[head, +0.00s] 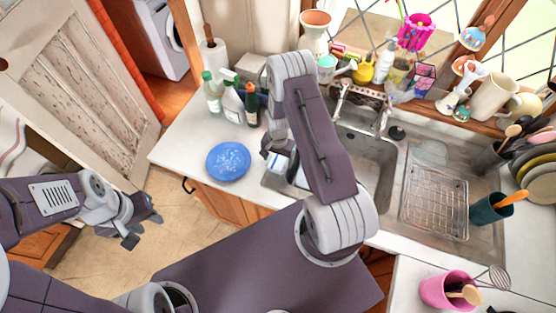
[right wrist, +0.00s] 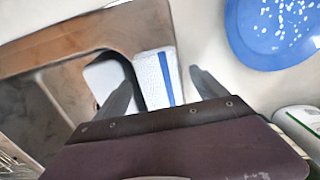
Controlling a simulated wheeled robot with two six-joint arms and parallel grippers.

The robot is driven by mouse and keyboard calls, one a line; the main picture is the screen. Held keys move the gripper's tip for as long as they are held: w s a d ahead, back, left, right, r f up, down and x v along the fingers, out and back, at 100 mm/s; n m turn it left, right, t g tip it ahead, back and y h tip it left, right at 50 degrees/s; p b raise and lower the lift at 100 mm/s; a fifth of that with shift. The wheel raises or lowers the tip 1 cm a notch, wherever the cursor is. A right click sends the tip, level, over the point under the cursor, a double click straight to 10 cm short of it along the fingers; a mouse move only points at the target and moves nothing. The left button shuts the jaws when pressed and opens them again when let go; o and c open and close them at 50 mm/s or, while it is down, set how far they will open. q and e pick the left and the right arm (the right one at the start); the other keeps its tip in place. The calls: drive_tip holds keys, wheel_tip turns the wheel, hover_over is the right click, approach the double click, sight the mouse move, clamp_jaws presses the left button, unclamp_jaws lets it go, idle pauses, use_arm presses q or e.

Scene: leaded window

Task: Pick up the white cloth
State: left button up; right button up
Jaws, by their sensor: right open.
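The white cloth (right wrist: 153,72) has a textured face and a blue stripe along one side. In the right wrist view it lies at the sink's rim between the spread fingers of my right gripper (right wrist: 159,80), which is open and holds nothing. In the head view the cloth (head: 279,163) shows only partly, beneath my right arm. My right gripper (head: 276,148) is mostly hidden there. My left gripper (head: 142,224) is over the floor at the left, apart from the counter, with its fingers spread and empty.
A pale flat item (right wrist: 103,74) sits beside the cloth at the sink (head: 380,165). A blue plate (head: 228,161) lies on the counter left of the cloth. Several bottles (head: 232,104) stand behind it. A drying rack (head: 435,200) is at the right.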

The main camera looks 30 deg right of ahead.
sight(280, 162)
drive_tip(key=shift+d+f, duration=0.2)
drive_tip(key=shift+f, duration=0.4)
drive_tip(key=shift+a+r, duration=0.1)
drive_tip(key=shift+a, duration=0.05)
drive_tip(key=c, duration=1.2)
drive_tip(key=shift+c, duration=1.1)
drive_tip(key=shift+w+r, duration=0.1)
drive_tip(key=shift+r, duration=0.2)
drive_tip(key=r+b, duration=0.1)
drive_tip(key=r, duration=0.1)
drive_tip(key=s+r+b, duration=0.1)
drive_tip(key=shift+r, duration=0.4)
drive_tip(key=s+d+r+b, duration=0.2)
drive_tip(key=s+r, duration=0.4)
drive_tip(key=s, duration=0.4)
drive_tip(key=shift+s+r+b, duration=0.3)
drive_tip(key=shift+s+b, duration=0.05)
drive_tip(key=shift+b, duration=0.05)
